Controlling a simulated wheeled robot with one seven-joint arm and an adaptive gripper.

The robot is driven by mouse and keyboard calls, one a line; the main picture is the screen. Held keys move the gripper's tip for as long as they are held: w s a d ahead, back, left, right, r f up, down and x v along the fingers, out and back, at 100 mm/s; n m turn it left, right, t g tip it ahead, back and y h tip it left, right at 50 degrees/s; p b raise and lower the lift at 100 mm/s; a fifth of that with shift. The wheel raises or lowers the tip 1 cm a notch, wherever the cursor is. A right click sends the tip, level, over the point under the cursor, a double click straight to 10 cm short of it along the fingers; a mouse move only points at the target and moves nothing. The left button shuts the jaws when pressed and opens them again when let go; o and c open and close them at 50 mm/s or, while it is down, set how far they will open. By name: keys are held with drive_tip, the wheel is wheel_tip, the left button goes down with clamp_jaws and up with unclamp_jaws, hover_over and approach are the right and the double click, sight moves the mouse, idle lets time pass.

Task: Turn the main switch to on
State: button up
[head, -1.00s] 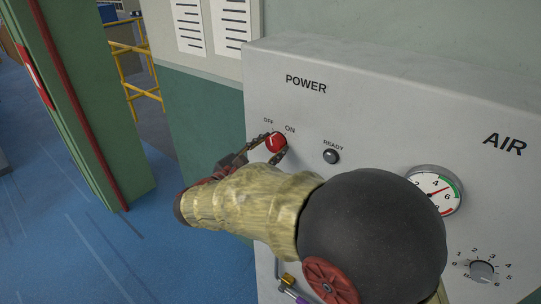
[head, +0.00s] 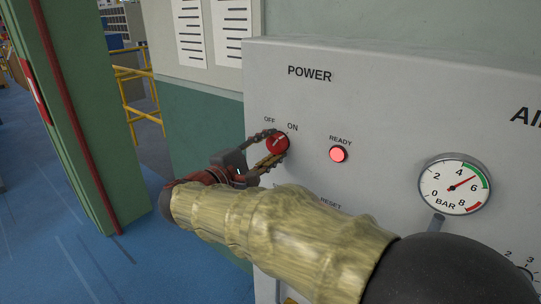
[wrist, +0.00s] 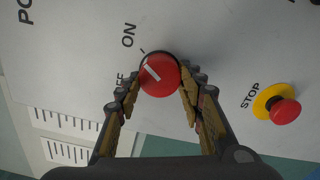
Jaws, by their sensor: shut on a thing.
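The main switch is a round red knob (head: 277,143) under the POWER label on the grey panel, with OFF and ON printed above it. In the wrist view the red knob (wrist: 161,76) sits between my fingertips, and its white mark lines up toward ON. My gripper (head: 271,147) is shut on the knob, one finger on each side; it also fills the lower middle of the wrist view (wrist: 159,84). The READY lamp (head: 338,154) to the right of the knob glows red.
A pressure gauge (head: 454,186) is to the right on the panel. A red stop button (wrist: 285,110) with a yellow collar shows in the wrist view. My forearm covers the lower panel. A green post (head: 80,130) and yellow railing (head: 133,90) stand left.

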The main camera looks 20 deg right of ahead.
drive_tip(key=shift+m, duration=0.3)
drive_tip(key=o, duration=1.1)
drive_tip(key=shift+c, duration=0.2)
drive_tip(key=shift+o, duration=0.5)
drive_tip(key=v, duration=1.2)
